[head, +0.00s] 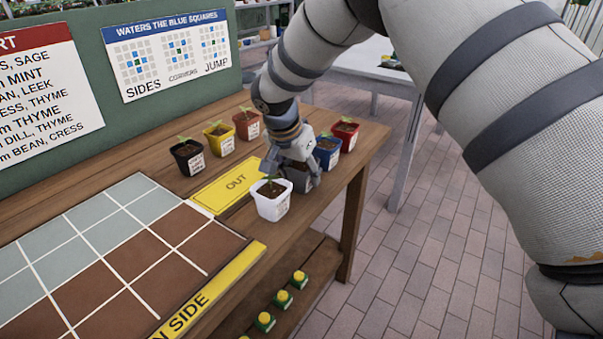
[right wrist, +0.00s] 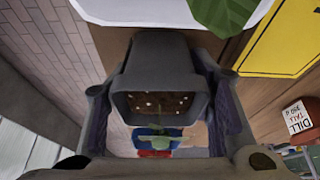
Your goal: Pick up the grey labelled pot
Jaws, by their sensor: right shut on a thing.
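The grey pot (head: 299,181) holds dark soil and is at the right end of the wooden table. It is partly hidden by my right gripper (head: 294,165) in the head view. In the right wrist view the grey pot (right wrist: 160,106) sits between the two fingers, which are shut on its sides. Its label does not show clearly. I cannot tell whether its base touches the table. My left gripper is not in view.
A white pot (head: 272,206) stands close in front of the grey one. Blue (head: 326,158) and red (head: 347,138) pots stand just behind. Black (head: 188,162), yellow (head: 219,146) and terracotta (head: 246,130) pots stand left, beyond the yellow OUT mat (head: 222,196).

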